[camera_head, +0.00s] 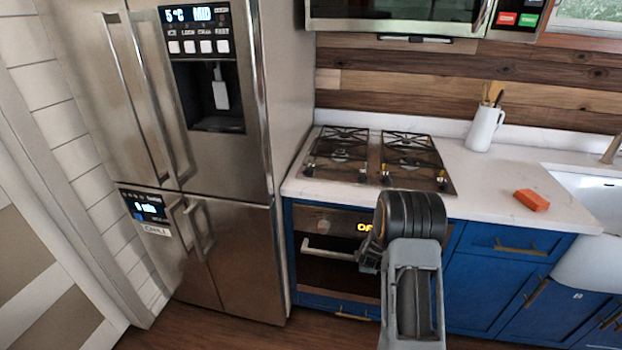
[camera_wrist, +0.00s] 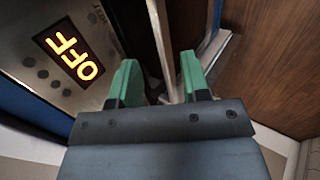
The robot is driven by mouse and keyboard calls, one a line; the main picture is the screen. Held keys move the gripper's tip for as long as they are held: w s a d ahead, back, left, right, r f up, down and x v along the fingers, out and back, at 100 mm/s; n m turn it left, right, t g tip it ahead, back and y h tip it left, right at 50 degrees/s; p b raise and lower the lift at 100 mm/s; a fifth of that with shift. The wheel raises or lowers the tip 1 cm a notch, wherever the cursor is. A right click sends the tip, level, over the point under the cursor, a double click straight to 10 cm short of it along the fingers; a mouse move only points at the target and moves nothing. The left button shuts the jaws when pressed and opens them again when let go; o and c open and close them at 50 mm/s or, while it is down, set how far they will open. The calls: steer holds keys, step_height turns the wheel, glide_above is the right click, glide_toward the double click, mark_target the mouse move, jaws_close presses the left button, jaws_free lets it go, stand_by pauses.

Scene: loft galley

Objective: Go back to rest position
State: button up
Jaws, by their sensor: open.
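My gripper (camera_wrist: 157,72) is open, with its two green fingers apart in the wrist view. A pale bar that looks like the oven handle (camera_wrist: 158,35) runs between the fingers; I cannot tell whether they touch it. In the head view, my arm reaches low in front of the oven (camera_head: 340,268) and hides its right part. The left part of the oven handle (camera_head: 325,247) shows there, but the fingertips are mostly hidden. The oven's lit display (camera_wrist: 70,55) reads OFF in the wrist view.
A gas cooktop (camera_head: 380,160) sits on the white counter (camera_head: 480,205) above the oven. An orange block (camera_head: 531,200) and a white jug (camera_head: 483,130) stand to the right. A steel fridge (camera_head: 225,230) stands left. Wooden floor (camera_wrist: 265,65) shows at right in the wrist view.

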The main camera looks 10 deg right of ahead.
steer(key=s+a+m+g+y, duration=0.35)
steer(key=s+a+m, duration=0.25)
steer(key=s+m, duration=0.2)
steer(key=s+a+r+m, duration=0.1)
steer(key=s+a+r, duration=0.3)
steer(key=r, duration=0.5)
steer(key=s+a+r+m, duration=0.2)
steer(key=s+a+r, duration=0.2)
steer(key=s+r, duration=0.3)
steer(key=s+a+r+m+p, duration=0.1)
steer(key=s+a+r, duration=0.2)
steer(key=r, duration=0.7)
steer(key=shift+s+a+r+m, duration=0.3)
steer(key=shift+s+a+m, duration=0.1)
steer(key=shift+s, duration=0.85)
steer(key=shift+t, duration=0.25)
